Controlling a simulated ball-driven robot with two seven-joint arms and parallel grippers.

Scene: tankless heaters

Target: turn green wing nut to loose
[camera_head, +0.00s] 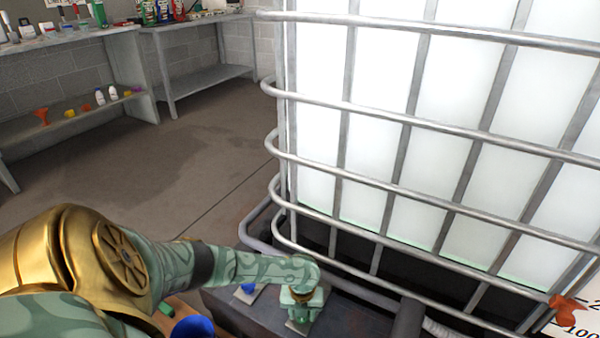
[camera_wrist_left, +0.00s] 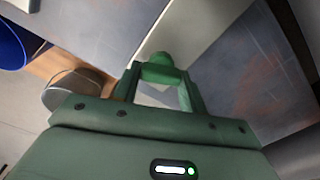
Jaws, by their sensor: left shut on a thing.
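The green wing nut (camera_wrist_left: 162,70) shows in the left wrist view between the fingertips of my left gripper (camera_wrist_left: 158,82). The fingers are shut on it, one on each side. A pale plate lies beneath it. In the head view my left gripper (camera_head: 300,308) points down at the dark base in front of the caged tank and hides most of the nut. I cannot tell the nut's turn angle. My right gripper is in neither view.
A blue part (camera_head: 246,289) sits on a plate just left of my left gripper. The metal cage (camera_head: 405,120) of the white tank rises close behind. A blue bucket (camera_head: 193,328) stands by my arm. An orange part (camera_head: 567,308) is at the right. Open floor (camera_head: 190,160) lies at the left.

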